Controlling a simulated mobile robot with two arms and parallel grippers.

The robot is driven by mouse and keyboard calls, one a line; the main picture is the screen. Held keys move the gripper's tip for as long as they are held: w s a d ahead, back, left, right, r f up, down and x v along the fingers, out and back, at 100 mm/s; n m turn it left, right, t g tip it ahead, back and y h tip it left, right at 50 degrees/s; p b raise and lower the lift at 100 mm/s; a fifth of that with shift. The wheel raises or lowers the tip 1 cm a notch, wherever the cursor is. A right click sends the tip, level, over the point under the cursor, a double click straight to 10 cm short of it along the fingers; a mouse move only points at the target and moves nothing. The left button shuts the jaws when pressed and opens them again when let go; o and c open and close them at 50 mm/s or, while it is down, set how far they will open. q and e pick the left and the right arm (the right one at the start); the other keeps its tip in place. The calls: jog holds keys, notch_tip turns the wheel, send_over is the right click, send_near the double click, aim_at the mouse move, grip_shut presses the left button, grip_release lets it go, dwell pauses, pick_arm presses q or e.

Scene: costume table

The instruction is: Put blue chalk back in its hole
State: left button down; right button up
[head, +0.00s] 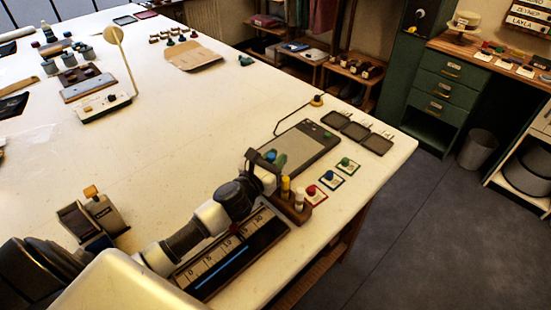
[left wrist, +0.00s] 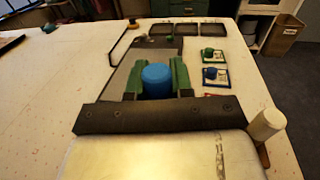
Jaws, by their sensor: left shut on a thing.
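My left gripper (head: 272,162) is shut on the blue chalk (head: 270,156). In the left wrist view the blue chalk (left wrist: 157,79) stands between the two green fingers of the left gripper (left wrist: 157,84), its round end showing. The wooden chalk block (head: 296,210) is on the table just right of and below the gripper. A yellow chalk (head: 286,187) and a white chalk (head: 300,198) stand upright in it. The white chalk (left wrist: 266,124) shows at the right of the left wrist view. The arm hides part of the block, and I cannot see an empty hole. My right gripper is not in view.
A dark ruler board (head: 245,262) lies beside the block. Beyond the gripper are a grey flat pad (head: 312,143) and small cards with green (head: 346,163), blue (head: 329,177) and red (head: 311,191) knobs. The table's right edge is close. The table middle (head: 200,120) is clear.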

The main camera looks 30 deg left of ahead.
pick_arm(q)
jog(key=shift+f+b, duration=1.3)
jog(key=shift+f, duration=0.8)
dwell(1.3)
jog(key=c, duration=0.9)
grip_release()
jog(key=shift+r, duration=0.15)
notch_tip(320, 180, up, 7)
jog(key=p, duration=0.7)
jog(key=shift+p, duration=0.35)
